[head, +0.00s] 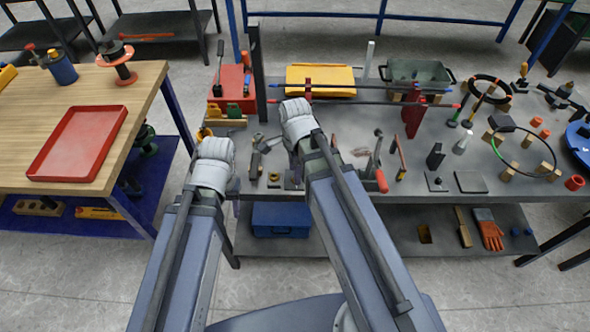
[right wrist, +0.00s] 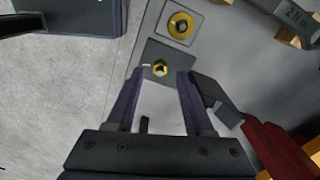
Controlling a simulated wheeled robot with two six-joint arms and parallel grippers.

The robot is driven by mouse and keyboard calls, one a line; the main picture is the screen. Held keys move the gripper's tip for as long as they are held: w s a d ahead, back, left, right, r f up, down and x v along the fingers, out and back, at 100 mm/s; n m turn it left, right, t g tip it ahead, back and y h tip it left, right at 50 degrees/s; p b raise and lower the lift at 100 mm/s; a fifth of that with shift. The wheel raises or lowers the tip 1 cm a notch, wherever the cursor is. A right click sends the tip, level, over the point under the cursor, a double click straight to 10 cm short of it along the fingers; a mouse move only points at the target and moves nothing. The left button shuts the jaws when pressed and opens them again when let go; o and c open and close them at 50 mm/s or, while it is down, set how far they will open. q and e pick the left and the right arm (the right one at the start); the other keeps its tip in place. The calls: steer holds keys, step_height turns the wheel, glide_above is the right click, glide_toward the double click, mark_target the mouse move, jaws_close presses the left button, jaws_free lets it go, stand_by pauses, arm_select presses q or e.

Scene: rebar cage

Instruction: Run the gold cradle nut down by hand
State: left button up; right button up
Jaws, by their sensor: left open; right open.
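A wooden table with a red tray (head: 78,143) stands left. A gap of floor separates the two.

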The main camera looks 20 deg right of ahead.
step_height(320, 180, up, 6)
steer(key=p, duration=0.5)
steer(key=shift+a, duration=0.1)
steer(key=shift+s+a+n, duration=0.2)
steer(key=shift+s+n, duration=0.05)
steer(key=shift+n, duration=0.35)
steer(key=s+a+n+h, duration=0.1)
steer(key=s+a+n, duration=0.6)
steer(key=n, duration=1.3)
steer(key=shift+a, duration=0.55)
steer(key=shift+s, duration=0.1)
